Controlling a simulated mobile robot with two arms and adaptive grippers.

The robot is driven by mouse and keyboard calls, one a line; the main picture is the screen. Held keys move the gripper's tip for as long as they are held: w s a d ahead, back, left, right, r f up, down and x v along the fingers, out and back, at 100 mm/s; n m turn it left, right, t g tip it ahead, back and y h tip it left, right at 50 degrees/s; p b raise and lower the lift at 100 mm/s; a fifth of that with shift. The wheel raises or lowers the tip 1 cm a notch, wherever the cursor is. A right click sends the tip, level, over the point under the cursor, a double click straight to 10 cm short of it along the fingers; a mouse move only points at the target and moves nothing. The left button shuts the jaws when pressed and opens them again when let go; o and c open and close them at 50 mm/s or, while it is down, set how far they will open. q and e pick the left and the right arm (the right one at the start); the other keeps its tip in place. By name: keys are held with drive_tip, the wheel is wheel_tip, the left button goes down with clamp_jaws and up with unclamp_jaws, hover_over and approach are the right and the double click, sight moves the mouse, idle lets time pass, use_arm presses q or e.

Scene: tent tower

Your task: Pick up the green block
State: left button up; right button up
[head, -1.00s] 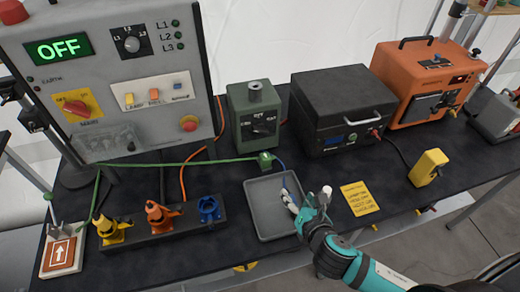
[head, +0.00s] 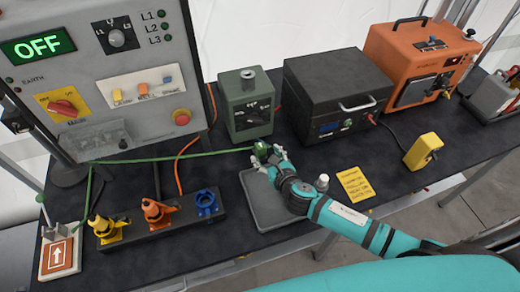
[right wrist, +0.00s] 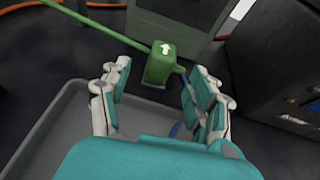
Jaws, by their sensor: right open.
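The green block (head: 260,148) stands on the black table in front of the dark green box, just past the grey tray's back edge. A green cable runs left from it, and in the right wrist view the block (right wrist: 160,64) shows a white arrow on its top. My right gripper (head: 268,160) is close in front of it in the head view. In the right wrist view my right gripper (right wrist: 156,82) is open, its fingers apart with the block between and just beyond their tips; contact cannot be told. My left gripper is not in view.
The grey tray (head: 253,208) lies under my right arm. The dark green box (head: 247,118) stands right behind the block, and a black case (head: 333,95) to its right. Yellow, orange and blue connectors (head: 155,212) sit at left. A yellow block (head: 423,150) stands at right.

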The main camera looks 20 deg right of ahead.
sight(263, 152)
drive_tip(key=x, duration=0.6)
drive_tip(key=shift+s+r, duration=0.1)
drive_tip(key=shift+c, duration=0.4)
clamp_jaws()
